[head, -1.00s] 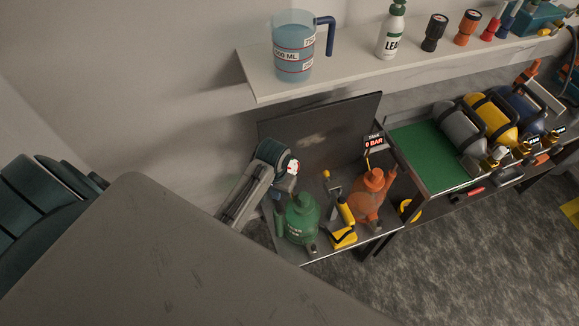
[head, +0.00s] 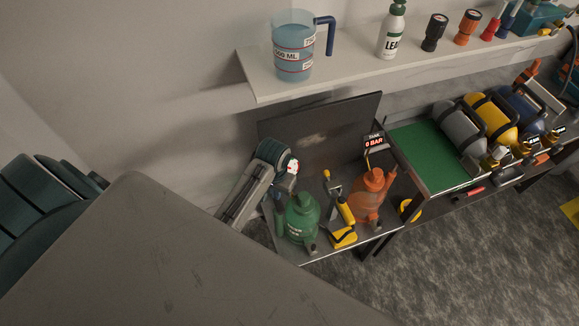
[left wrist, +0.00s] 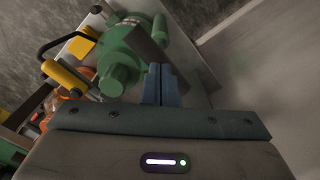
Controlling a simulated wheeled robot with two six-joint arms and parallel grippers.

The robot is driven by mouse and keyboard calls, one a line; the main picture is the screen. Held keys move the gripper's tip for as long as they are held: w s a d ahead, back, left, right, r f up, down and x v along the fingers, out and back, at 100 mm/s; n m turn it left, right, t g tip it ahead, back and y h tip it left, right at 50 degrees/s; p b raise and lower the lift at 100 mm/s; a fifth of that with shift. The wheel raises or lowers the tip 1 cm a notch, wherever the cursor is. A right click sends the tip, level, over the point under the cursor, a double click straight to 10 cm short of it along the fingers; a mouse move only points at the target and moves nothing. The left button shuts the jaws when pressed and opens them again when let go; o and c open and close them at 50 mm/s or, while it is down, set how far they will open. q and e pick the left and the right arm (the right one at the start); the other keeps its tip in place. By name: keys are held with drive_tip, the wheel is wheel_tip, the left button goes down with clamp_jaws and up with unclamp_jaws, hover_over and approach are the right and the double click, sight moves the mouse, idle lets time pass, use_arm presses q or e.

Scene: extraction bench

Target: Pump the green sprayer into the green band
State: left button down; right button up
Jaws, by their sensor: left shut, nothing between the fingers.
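The green sprayer (head: 300,220) stands upright at the left end of the low bench, with a round green cap on top. In the left wrist view its green body (left wrist: 128,42) shows from above, with the cap (left wrist: 113,77) nearest the camera. My left gripper (left wrist: 161,86) is shut and empty, its blue-grey fingers just right of the cap. I cannot tell whether they touch the sprayer. In the head view the left wrist is above and left of the sprayer, and the fingers are mostly hidden. A display (head: 374,142) reads 0 BAR. No green band can be made out. My right gripper is not seen.
A yellow pump (head: 343,222) and an orange sprayer (head: 372,192) stand right of the green sprayer. A dark panel (head: 330,132) rises behind them. A shelf (head: 262,88) with a measuring jug (head: 292,50) hangs above. Gas cylinders (head: 490,117) lie by a green mat (head: 427,155) at right.

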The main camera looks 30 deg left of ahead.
use_arm(q)
drive_tip(key=shift+f+b, duration=0.6)
drive_tip(key=shift+f, duration=1.9)
drive_tip(key=shift+r+p, duration=0.7)
drive_tip(key=shift+r, duration=1.75)
drive_tip(key=shift+r, duration=2.55)
